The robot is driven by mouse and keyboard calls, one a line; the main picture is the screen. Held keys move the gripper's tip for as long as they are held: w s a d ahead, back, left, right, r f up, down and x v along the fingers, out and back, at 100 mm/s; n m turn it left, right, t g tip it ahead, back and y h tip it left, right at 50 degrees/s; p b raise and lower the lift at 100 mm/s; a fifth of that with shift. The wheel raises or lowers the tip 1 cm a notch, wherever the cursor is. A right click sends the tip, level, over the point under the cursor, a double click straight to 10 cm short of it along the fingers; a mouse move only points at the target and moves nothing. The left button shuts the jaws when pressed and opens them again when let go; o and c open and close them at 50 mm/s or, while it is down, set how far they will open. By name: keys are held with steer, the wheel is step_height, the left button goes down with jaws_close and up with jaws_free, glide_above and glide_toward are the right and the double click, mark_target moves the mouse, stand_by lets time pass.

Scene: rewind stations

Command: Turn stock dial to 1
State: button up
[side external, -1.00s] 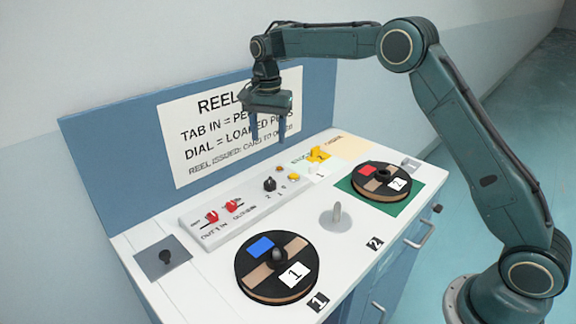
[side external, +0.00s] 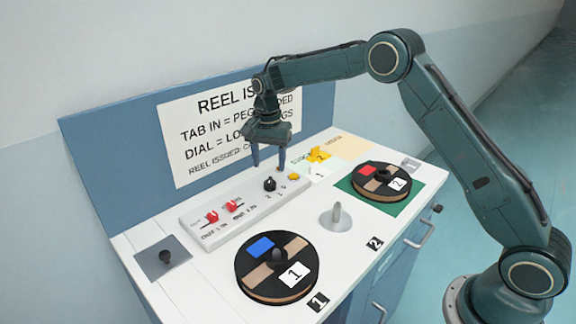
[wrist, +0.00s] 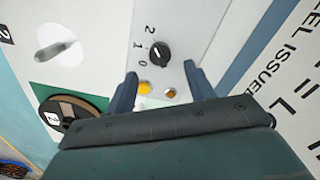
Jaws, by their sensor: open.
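The stock dial is a small black knob (side external: 269,184) on the pale raised panel (side external: 228,215), with the marks 2, 1 and 0 beside it. In the wrist view the knob (wrist: 159,53) lies just beyond and between my fingertips, with the marks on its left. A small light line shows on the knob, but I cannot tell surely which mark it points to. My gripper (side external: 268,166) is open and empty above the panel, close to the dial and apart from it. In the wrist view its two fingers (wrist: 160,71) are spread wide.
Two red switches (side external: 222,211) sit left of the dial. A yellow button (wrist: 145,88) and a brown knob (wrist: 169,93) lie close to the fingers. Reel 1 (side external: 258,289) and reel 2 (side external: 361,193) stand nearer the front, with a grey peg (side external: 336,214) between them.

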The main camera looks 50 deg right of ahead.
mark_target(270, 180)
steer(key=shift+f, duration=3)
steer(key=c, duration=1)
